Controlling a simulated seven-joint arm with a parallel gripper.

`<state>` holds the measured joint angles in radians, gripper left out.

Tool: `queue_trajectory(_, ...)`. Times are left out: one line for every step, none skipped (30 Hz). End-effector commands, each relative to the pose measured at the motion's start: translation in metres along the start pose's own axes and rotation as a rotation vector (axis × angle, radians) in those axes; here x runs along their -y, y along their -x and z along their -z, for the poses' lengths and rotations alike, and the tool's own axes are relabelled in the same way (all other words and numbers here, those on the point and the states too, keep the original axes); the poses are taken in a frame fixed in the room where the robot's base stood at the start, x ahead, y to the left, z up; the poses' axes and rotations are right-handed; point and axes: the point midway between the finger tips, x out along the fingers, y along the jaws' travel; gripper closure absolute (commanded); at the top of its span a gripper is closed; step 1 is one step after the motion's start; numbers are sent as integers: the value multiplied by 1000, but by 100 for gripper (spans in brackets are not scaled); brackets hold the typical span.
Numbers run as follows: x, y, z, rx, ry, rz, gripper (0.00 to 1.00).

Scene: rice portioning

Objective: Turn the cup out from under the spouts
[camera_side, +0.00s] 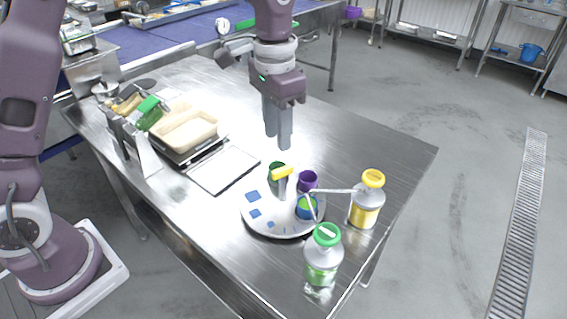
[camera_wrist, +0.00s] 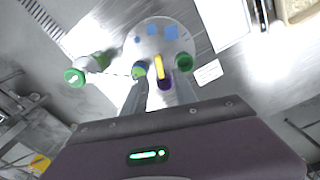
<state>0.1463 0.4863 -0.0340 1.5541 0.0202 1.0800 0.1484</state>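A round grey turntable (camera_side: 262,222) with blue square marks lies on the steel table; it also shows in the wrist view (camera_wrist: 149,41). A yellow handle (camera_side: 283,173) stands at its middle. A blue cup with a green top (camera_side: 307,209) stands under the spouts (camera_side: 330,191) of two dispensers, one yellow-capped (camera_side: 366,203) and one green-capped (camera_side: 322,258). A purple cup (camera_side: 308,181) and a dark green cup (camera_side: 276,171) also stand on the turntable. My gripper (camera_side: 284,146) is open and empty above the handle, fingers pointing down. In the wrist view the yellow handle (camera_wrist: 158,66) shows between the fingers.
A white flat plate (camera_side: 223,169) lies left of the turntable. Behind it are a rice tub (camera_side: 184,131) and a rack with a green-lidded item (camera_side: 149,110). The table's right end is clear. The dispensers stand close to the turntable near the front edge.

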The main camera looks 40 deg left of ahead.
Motion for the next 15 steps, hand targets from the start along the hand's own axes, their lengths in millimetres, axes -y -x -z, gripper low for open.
queue_trajectory(-1, -9, 6, 14, -9, -4, 66)
queue_trajectory(-2, -13, 8, 19, -13, -5, 66)
queue_trajectory(-2, -18, 10, 23, -16, -6, 66)
queue_trajectory(-2, -22, 10, 24, -17, -6, 66)
queue_trajectory(-2, -27, 10, 25, -17, -6, 66)
queue_trajectory(-2, -34, 9, 26, -17, -7, 66)
queue_trajectory(-2, -40, 9, 27, -16, -7, 66)
queue_trajectory(-2, -47, 9, 26, -16, -7, 66)
queue_trajectory(-2, -55, 8, 26, -16, -7, 66)
queue_trajectory(-2, -61, 8, 27, -15, -7, 66)
queue_trajectory(-2, -66, 8, 25, -15, -7, 66)
queue_trajectory(-2, -72, 8, 25, -15, -6, 66)
queue_trajectory(-2, -76, 8, 25, -15, -6, 66)
queue_trajectory(-2, -79, 8, 25, -15, -6, 66)
queue_trajectory(-2, -82, 8, 22, -15, -6, 66)
